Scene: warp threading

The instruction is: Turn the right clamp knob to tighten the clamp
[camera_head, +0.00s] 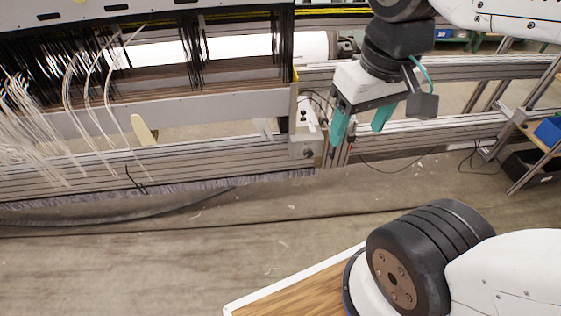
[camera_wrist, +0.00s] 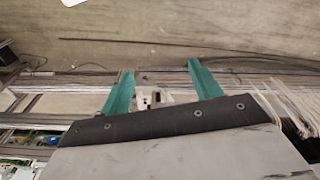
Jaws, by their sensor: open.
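My gripper (camera_head: 359,134) hangs at the right end of the loom in the head view. Its two teal fingers point down and stand apart, with nothing held between them. A pale end block (camera_head: 304,127) stands just left of the fingers and carries a small dark round part (camera_head: 308,153) low on its front. This may be the right clamp knob, but it is too small to be sure. In the wrist view the open gripper (camera_wrist: 160,70) has a small white and dark fitting (camera_wrist: 153,97) showing between its fingers, apart from both.
Metal rails (camera_head: 430,130) run behind and right of my gripper. White threads (camera_head: 35,125) hang over the loom's left side, near a beige paddle-shaped part (camera_head: 143,130). A blue bin (camera_head: 549,131) sits at the far right. The floor in front is mostly clear, with a cable along it.

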